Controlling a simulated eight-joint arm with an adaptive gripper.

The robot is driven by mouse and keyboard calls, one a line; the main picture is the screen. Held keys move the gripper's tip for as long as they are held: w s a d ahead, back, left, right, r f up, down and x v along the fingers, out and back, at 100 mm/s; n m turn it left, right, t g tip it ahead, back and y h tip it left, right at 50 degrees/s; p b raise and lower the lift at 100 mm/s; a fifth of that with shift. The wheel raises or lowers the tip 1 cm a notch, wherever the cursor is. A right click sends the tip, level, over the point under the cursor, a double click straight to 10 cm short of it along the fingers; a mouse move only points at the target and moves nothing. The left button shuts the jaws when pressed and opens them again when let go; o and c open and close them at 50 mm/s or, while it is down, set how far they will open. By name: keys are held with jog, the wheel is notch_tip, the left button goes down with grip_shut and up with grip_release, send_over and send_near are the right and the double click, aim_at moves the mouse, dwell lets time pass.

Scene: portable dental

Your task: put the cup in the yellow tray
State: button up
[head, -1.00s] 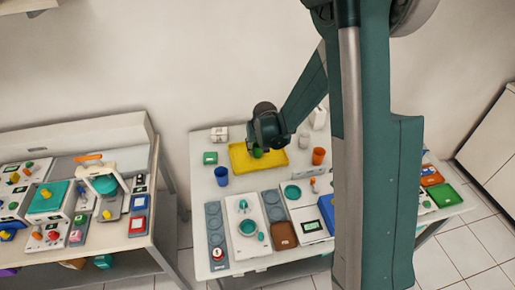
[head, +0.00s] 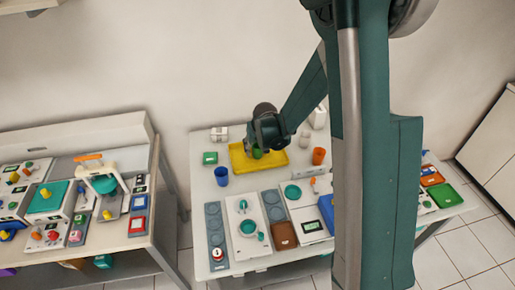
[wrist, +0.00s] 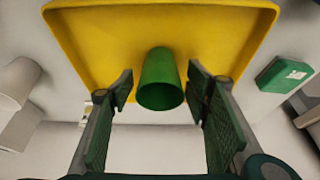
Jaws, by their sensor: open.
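The green cup (head: 258,153) is at the yellow tray (head: 239,162) on the right-hand table, partly hidden below my gripper (head: 262,148) in the head view. In the wrist view the cup (wrist: 161,82) shows between my gripper's two fingers (wrist: 162,92), with a visible gap on each side. The fingers are spread open. The cup's far end lies against the floor of the yellow tray (wrist: 100,45), and its open mouth faces the camera.
A blue cup (head: 221,176) stands left of the tray and an orange cup (head: 318,156) to its right. A small green box (head: 210,158) sits left of the tray. Several dental items, including a brown tray (head: 284,236), crowd the table's front.

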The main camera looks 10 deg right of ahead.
jog(key=shift+r, duration=0.1)
jog(key=p+v, duration=0.1)
jog(key=v, duration=1.1)
jog(key=shift+p, duration=0.35)
jog(key=shift+r, duration=0.1)
dwell(0.5)
jog(key=s+d+r+t, duration=0.1)
jog(key=s+d+r, duration=0.1)
jog(key=s+r, duration=1.35)
jog(key=s+d+r+t, duration=0.1)
jog(key=s+r, duration=0.2)
jog(key=s, duration=1.5)
jog(key=shift+s+t, duration=0.25)
jog(key=shift+t, duration=0.05)
jog(key=shift+f, duration=0.1)
